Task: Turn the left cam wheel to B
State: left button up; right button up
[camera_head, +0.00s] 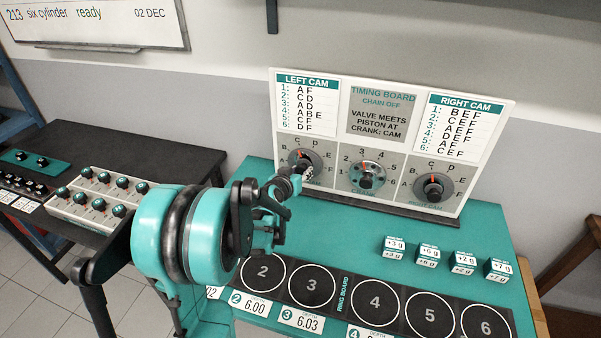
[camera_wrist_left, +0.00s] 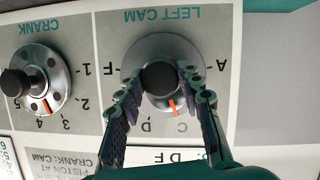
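The left cam wheel (camera_head: 303,162) is a grey dial with a black knob and red pointer, on the timing board's left panel. In the left wrist view, upside down, its knob (camera_wrist_left: 160,79) lies between my left gripper's (camera_wrist_left: 160,72) two fingertips. The pads are close to the knob on both sides; I cannot tell if they press on it. The red pointer (camera_wrist_left: 172,108) points down and slightly right there, near C. The fingers hide the letter B. In the head view my left gripper (camera_head: 296,180) covers the dial's lower part. My right gripper is not in view.
The crank dial (camera_head: 367,177) and right cam dial (camera_head: 434,187) sit to the right on the same timing board (camera_head: 384,110). Small labelled weight boxes (camera_head: 465,262) and numbered black circles (camera_head: 375,301) are on the teal bench. A dark table with a knob panel (camera_head: 100,195) is at left.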

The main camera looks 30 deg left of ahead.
pick_arm(q)
jog(key=c, duration=0.4)
jog(key=n+h+b, duration=0.1)
jog(key=n+h, duration=0.1)
jog(key=n, duration=0.1)
jog(key=shift+a+f+t, duration=0.1)
jog(key=shift+f+t, duration=0.05)
jog(key=shift+t, duration=0.25)
jog(key=shift+n+t+h+b, duration=0.4)
jog(key=shift+n+h+b, duration=0.2)
jog(key=shift+n+b, duration=0.5)
jog(key=o, duration=1.2)
